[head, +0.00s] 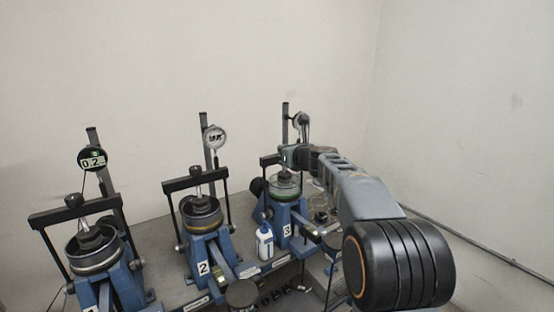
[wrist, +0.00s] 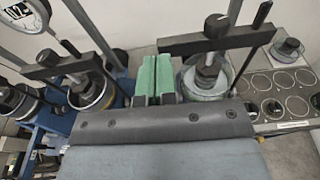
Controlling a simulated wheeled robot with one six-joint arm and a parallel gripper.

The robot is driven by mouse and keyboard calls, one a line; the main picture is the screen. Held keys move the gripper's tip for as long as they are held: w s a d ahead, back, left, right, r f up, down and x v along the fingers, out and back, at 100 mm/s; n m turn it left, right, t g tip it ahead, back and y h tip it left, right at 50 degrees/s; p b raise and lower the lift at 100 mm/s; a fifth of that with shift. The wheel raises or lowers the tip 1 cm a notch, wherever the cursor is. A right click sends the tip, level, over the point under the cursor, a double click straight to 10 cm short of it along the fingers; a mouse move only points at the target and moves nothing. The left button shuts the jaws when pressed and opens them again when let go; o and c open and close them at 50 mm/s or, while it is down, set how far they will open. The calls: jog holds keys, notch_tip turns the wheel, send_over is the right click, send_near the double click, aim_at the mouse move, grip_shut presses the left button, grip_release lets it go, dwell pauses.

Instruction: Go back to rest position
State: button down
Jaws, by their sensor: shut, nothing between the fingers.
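My gripper (wrist: 154,78) shows in the wrist view as two green fingers lying close side by side, shut with nothing between them. It is between two lever frames, with a round cell (wrist: 92,92) to the left and another cell (wrist: 206,78) close to the right. I cannot tell whether it touches either. In the head view my arm reaches from the lower right to the lever frame marked 3 (head: 282,222). The fingertips cannot be made out there.
A white bottle (head: 265,242) stands before frame 3. In the wrist view, a tray with round recesses (wrist: 262,88) is at right.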

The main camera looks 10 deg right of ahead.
jog(key=s+a+f+n+g, duration=0.3)
jog(key=s+f+n+g, duration=0.3)
jog(key=s+f+n, duration=0.75)
jog(key=s+f+n+g+h, duration=0.2)
jog(key=s+n, duration=0.7)
jog(key=s, duration=0.3)
jog(key=s+f+n+g+h, duration=0.2)
jog(key=s+f+n+h, duration=0.1)
jog(key=s+n, duration=0.6)
jog(key=shift+s+d+g+h, duration=0.3)
jog(key=shift+s+d+g, duration=0.1)
jog(key=shift+s, duration=1)
jog(key=shift+n, duration=0.25)
